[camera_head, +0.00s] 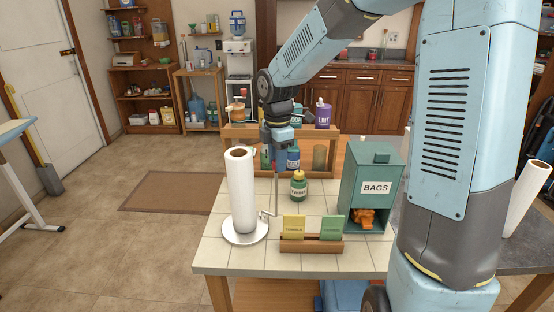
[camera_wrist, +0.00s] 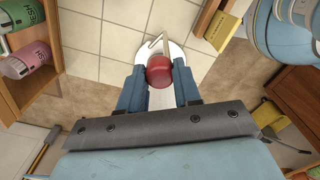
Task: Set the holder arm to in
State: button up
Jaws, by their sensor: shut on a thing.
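My gripper (camera_head: 275,158) is above the table at the top of this arm. In the wrist view, my gripper (camera_wrist: 159,72) has its blue fingers on both sides of a red knob (camera_wrist: 159,65) and is shut on it.
A small green bottle (camera_head: 298,187) stands right of the holder arm. A green BAGS box (camera_head: 369,190) is farther right. A wooden card holder (camera_head: 311,246) with two cards is at the front. A shelf with bottles (camera_head: 323,116) stands behind. Bare tiles lie between.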

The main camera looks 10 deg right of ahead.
jog(key=shift+c, duration=0.6)
jog(key=shift+s+a+m, duration=0.2)
jog(key=shift+s+m, duration=0.15)
jog(key=shift+m, duration=0.55)
jog(key=shift+s+a+m, duration=0.35)
jog(key=shift+a+m, duration=0.25)
jog(key=shift+m, duration=1.1)
jog(key=shift+s+a+m, duration=0.4)
jog(key=shift+a+m, duration=0.25)
jog(key=shift+m, duration=1.05)
jog(key=shift+s+a+m, duration=0.35)
jog(key=shift+a+m, duration=0.25)
jog(key=shift+m, duration=1.1)
